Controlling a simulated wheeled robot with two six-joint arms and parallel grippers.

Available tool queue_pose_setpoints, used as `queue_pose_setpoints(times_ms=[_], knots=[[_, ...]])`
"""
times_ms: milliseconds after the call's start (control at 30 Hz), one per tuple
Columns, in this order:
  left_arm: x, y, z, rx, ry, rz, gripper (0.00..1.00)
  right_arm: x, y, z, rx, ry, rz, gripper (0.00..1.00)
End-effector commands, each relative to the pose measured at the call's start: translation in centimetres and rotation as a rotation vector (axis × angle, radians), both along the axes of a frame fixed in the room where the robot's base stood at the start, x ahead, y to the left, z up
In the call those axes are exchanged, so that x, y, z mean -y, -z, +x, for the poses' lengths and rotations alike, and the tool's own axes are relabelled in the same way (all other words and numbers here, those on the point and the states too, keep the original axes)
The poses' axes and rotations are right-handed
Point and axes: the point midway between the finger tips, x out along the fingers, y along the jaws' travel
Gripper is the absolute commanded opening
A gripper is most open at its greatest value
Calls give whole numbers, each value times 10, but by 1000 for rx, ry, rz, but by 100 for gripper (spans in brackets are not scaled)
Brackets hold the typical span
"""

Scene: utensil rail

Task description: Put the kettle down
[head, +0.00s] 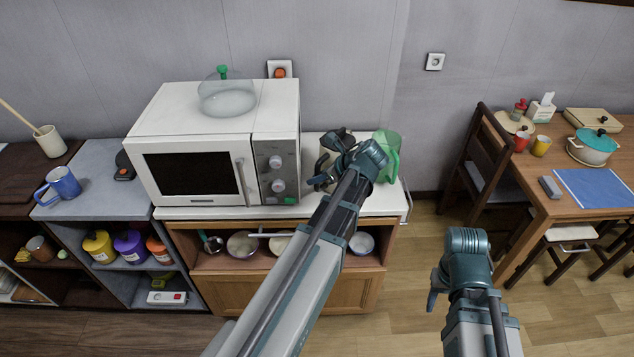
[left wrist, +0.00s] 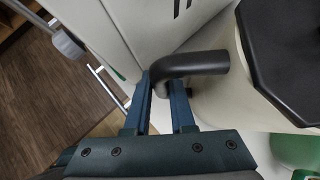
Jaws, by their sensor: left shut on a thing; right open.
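The kettle (head: 325,158) has a cream body and a black lid, and stands upright between the microwave and a green pitcher, mostly hidden behind my left arm. In the left wrist view its cream body (left wrist: 215,100), black lid (left wrist: 290,45) and black handle (left wrist: 200,63) are close up. My left gripper (head: 326,172) is shut on the handle; its fingers (left wrist: 163,108) show on both sides of the handle's end. I cannot tell whether the kettle's base touches the white counter (head: 375,205). My right gripper (head: 434,290) is open and empty, over the floor.
The white microwave (head: 215,145), with a glass cover (head: 225,97) on top, is close left of the kettle. The green pitcher (head: 389,155) is close on its right. A dining table (head: 545,200) with a chair stands farther right.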

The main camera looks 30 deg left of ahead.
Motion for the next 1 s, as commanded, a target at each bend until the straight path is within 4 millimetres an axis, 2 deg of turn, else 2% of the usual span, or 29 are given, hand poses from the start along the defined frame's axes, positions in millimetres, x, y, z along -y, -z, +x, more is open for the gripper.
queue_pose_setpoints(times_ms=[267, 300, 433, 467, 767, 867, 1000], knots=[[0, 2, 0, 2, 0, 2, 0, 0, 2, 0, 0, 0, 0, 50], [0, 2, 0, 0, 0, 0, 26, 0, 2, 0, 0, 0, 0, 50], [0, 1, 0, 0, 0, 0, 49, 0, 1, 0, 0, 0, 0, 50], [0, 1, 0, 0, 0, 0, 52, 0, 1, 0, 0, 0, 0, 50], [0, 0, 0, 0, 0, 0, 52, 0, 0, 0, 0, 0, 0, 50], [3, -8, 0, 0, 1, 0, 52, 0, -8, 0, 0, 0, 0, 50], [20, -28, -2, 0, 4, 0, 52, 0, -28, 0, 0, 0, 0, 50]])
